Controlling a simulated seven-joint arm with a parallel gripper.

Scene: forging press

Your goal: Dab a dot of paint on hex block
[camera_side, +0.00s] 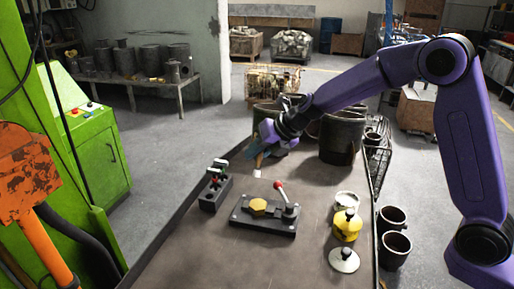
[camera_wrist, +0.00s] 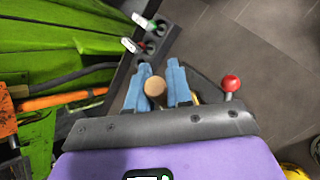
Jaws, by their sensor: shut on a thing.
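The yellow hex block (camera_side: 258,205) sits in a dark fixture (camera_side: 262,226) with a red-knobbed lever (camera_side: 280,186). The red knob also shows in the wrist view (camera_wrist: 230,83), where the block is mostly hidden behind my fingers. My gripper (camera_side: 266,146) is above the table, behind and apart from the fixture in the side view. Its blue fingers (camera_wrist: 160,85) are shut on a tool with a round wooden handle (camera_wrist: 155,88), seen end-on. In the side view a pale tip (camera_side: 257,173) shows below the gripper. A yellow pot (camera_side: 347,227) stands at the table's right.
A black holder (camera_side: 213,195) with red, green and white tools stands left of the fixture. A white-topped jar (camera_side: 347,199) and a pale knobbed lid (camera_side: 344,262) are near the pot. Dark drums (camera_side: 341,140) stand beyond the table. The front table is clear.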

